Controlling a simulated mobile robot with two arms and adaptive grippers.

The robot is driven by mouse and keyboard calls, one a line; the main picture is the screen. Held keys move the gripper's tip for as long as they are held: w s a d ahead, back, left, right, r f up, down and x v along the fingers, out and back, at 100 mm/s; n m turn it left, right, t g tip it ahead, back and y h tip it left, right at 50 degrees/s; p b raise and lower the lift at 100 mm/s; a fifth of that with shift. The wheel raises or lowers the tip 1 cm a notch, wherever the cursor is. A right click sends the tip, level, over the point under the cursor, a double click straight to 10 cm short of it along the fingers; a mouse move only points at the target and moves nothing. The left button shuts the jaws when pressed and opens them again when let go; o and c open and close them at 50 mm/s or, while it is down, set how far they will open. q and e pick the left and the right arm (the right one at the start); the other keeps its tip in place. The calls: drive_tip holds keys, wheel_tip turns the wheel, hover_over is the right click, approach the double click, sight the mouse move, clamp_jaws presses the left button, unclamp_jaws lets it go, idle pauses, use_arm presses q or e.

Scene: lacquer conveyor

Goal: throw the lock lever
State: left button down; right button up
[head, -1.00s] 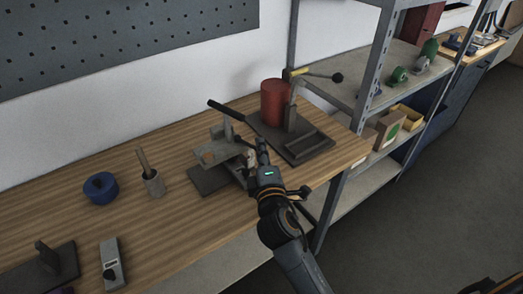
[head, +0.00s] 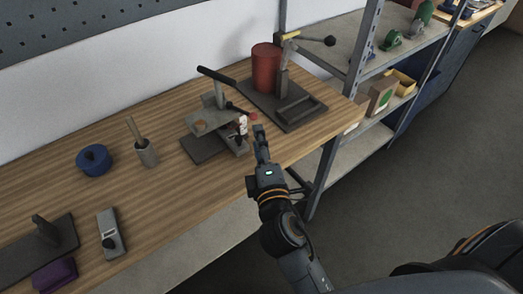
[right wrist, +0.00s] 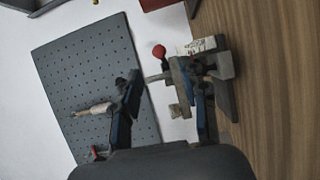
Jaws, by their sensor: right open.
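The grey fixture (head: 207,120) stands on the bench with a dark-handled bar (head: 217,75) on top. A short lever with a red ball knob (head: 253,115) sticks out from its right side. The red knob also shows in the right wrist view (right wrist: 159,51), beyond the fingers. My right gripper (head: 260,142) is just in front of the fixture, close to the knob, open with nothing seen between its fingers. In the right wrist view the two fingers (right wrist: 168,98) stand apart. Whether a finger touches the fixture, I cannot tell. My left gripper is not in view.
A press with a red cylinder (head: 266,67) stands behind the fixture, its yellow-sleeved lever (head: 310,39) reaching right. A blue ring-shaped part (head: 94,161) and a grey cup with a rod (head: 146,153) stand left. A metal shelf (head: 357,60) is right. Bench between is clear.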

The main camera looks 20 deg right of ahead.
drive_tip(key=s, duration=0.3)
drive_tip(key=shift+s+a, duration=0.1)
drive_tip(key=shift+a, duration=0.15)
